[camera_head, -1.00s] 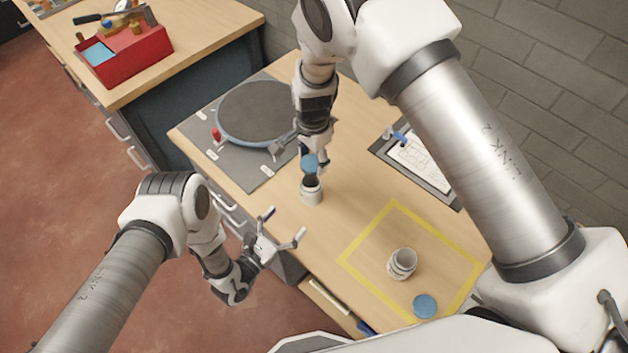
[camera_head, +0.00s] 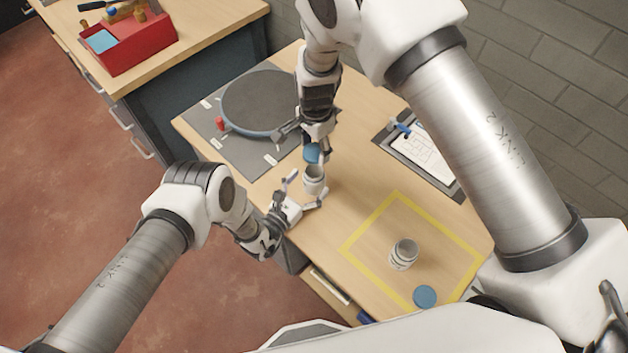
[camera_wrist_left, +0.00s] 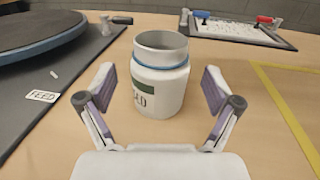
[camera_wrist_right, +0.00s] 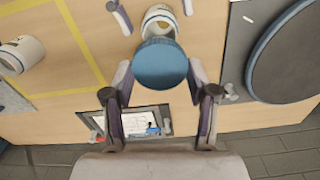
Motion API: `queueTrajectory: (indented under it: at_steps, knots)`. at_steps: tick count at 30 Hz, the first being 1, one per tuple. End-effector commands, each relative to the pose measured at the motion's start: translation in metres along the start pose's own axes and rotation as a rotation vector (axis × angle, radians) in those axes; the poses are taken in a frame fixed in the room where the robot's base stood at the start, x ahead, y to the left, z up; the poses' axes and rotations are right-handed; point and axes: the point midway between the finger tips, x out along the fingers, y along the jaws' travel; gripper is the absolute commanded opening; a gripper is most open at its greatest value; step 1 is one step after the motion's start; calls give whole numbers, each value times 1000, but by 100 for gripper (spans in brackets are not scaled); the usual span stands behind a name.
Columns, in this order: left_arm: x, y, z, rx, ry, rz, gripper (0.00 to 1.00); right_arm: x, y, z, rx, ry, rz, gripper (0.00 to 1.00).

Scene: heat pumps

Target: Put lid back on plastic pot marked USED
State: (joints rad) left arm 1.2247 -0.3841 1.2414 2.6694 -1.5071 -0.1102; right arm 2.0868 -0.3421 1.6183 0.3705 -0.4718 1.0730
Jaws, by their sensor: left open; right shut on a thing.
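An open white plastic pot (camera_head: 315,184) stands upright on the bench near the turntable. In the left wrist view the pot (camera_wrist_left: 160,80) has a blue ring below its rim and a green label with partly readable letters ending in D. My left gripper (camera_head: 307,191) is open, with its fingers on either side of the pot, apparently not touching it. My right gripper (camera_head: 314,146) is shut on a blue lid (camera_head: 312,154), held above the pot. In the right wrist view the lid (camera_wrist_right: 160,65) hides part of the pot.
A second open pot (camera_head: 404,252) stands inside the yellow taped square (camera_head: 368,220), with another blue lid (camera_head: 425,296) lying beside it. A round turntable (camera_head: 262,100) on a grey mat lies behind. A clipboard (camera_head: 428,155) lies to the right. A red toolbox (camera_head: 130,45) is on another bench.

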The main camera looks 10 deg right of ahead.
Motion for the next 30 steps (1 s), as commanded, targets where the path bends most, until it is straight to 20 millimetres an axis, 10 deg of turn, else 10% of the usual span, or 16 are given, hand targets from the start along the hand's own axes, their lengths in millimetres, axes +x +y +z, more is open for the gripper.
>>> queueTrajectory:
  at_steps: [15, 23, 30]
  knots:
    - [26, 0, 0, 0, 1, 0, 91, 0, 0, 0, 0, 0, 0, 42]
    - [26, 0, 0, 0, 1, 0, 0, 0, 0, 0, 0, 0, 0, 42]
    - [26, 0, 0, 0, 1, 0, 0, 20, 0, 0, -1, -1, 2, 42]
